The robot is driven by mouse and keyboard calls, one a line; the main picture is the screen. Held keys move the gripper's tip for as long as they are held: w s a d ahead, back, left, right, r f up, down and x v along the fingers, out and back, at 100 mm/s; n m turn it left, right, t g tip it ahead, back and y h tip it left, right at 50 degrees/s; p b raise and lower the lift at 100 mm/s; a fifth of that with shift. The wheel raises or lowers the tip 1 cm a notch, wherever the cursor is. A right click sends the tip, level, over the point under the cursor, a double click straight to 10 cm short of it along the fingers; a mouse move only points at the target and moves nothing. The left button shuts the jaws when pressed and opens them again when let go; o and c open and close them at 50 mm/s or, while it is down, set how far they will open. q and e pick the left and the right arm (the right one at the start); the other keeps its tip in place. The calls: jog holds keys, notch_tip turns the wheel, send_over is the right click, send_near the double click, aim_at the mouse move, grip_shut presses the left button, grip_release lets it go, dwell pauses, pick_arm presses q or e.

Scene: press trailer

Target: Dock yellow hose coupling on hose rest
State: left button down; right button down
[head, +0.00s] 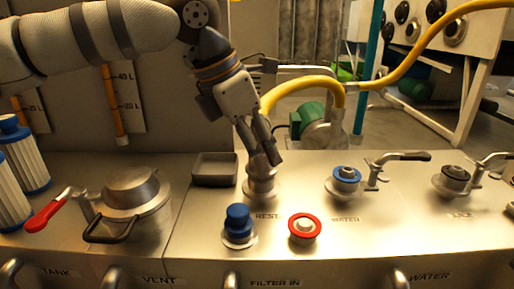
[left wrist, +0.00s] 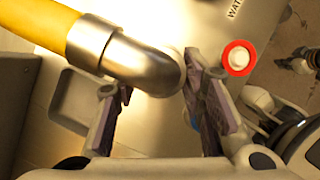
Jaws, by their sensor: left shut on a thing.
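My left gripper (head: 263,152) reaches down over the panel and is shut on the yellow hose coupling. In the left wrist view the coupling is a metal elbow (left wrist: 135,62) on the end of a yellow hose (left wrist: 45,22), with the gripper (left wrist: 157,95) fingers on either side of it. The yellow hose (head: 303,86) runs from behind the gripper to the upper right in the head view. Metal fitting (head: 262,184) stands directly below the fingers, behind the REST label. The fingers hide the join, so I cannot tell whether the coupling is seated. My right gripper is not in view.
A blue cap (head: 238,222) and a red-ringed port (head: 305,227) stand in front. A blue-ringed port (head: 346,178) with a lever valve (head: 381,166) is to the right. A grey tray (head: 215,169) and a lidded pot (head: 133,193) are to the left.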

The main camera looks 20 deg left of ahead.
pick_arm(q)
jog(key=shift+f, duration=0.55)
dwell(0.5)
jog(key=c, duration=1.3)
grip_release()
jog(key=shift+f, duration=0.1)
jog(key=v, duration=1.1)
jog(key=shift+s, duration=0.1)
